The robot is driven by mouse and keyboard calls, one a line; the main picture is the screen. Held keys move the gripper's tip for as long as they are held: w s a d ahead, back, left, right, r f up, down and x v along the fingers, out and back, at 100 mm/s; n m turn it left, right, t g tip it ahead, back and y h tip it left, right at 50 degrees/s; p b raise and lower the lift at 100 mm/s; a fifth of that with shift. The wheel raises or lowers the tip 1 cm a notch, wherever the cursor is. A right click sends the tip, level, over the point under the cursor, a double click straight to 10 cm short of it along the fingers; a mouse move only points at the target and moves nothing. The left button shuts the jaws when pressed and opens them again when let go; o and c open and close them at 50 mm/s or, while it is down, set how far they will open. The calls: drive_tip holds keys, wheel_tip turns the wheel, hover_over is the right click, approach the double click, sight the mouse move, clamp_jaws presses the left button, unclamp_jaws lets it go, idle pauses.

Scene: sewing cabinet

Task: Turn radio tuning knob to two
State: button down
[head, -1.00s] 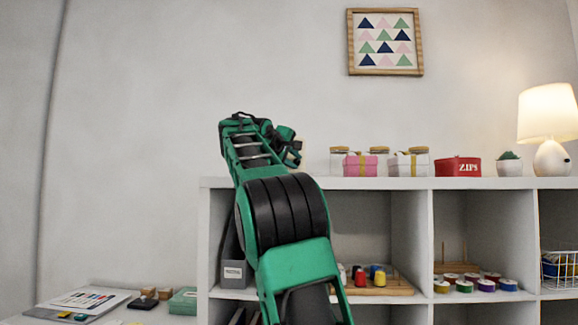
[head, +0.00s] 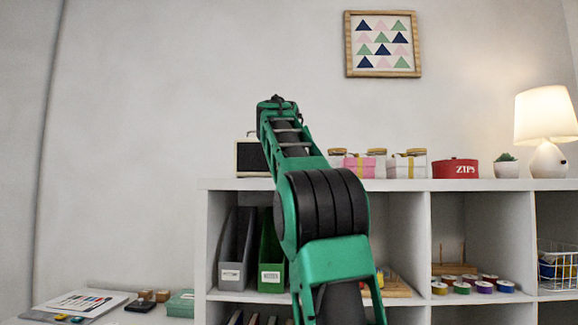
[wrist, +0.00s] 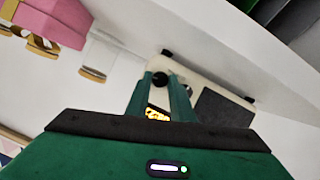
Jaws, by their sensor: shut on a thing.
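The radio (head: 250,158) stands on top of the white shelf unit; my arm covers its right part in the head view. In the wrist view its cream body (wrist: 200,75) shows tilted, with a dark speaker panel (wrist: 222,108). A dark round knob (wrist: 160,78) sits on the radio's face. My gripper (wrist: 160,77) has its two green fingers on either side of this knob and is shut on it. A yellow and black patch (wrist: 157,113) shows between the fingers. The knob's pointer and numbers cannot be read. The gripper is hidden behind my arm in the head view.
White boxes with a pink one (head: 360,167), a red ZIPS tin (head: 455,169), a small plant (head: 507,166) and a lit lamp (head: 547,130) stand along the shelf top (head: 480,184). Binders (head: 270,255) stand in the cubby below.

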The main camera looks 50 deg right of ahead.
drive_tip(key=shift+f+m, duration=0.25)
drive_tip(key=shift+m, duration=0.15)
drive_tip(key=shift+w+y, duration=0.1)
drive_tip(key=shift+y, duration=0.2)
drive_tip(key=c, duration=1.6)
unclamp_jaws()
drive_tip(key=shift+o, duration=0.2)
drive_tip(key=shift+r+t, duration=0.1)
drive_tip(key=shift+t, duration=0.2)
drive_tip(key=shift+a+r, duration=0.1)
drive_tip(key=shift+s+a+r, duration=0.1)
drive_tip(key=shift+s+a, duration=0.1)
drive_tip(key=v, duration=0.9)
drive_tip(key=shift+s+a, duration=0.25)
drive_tip(key=shift+a, duration=0.1)
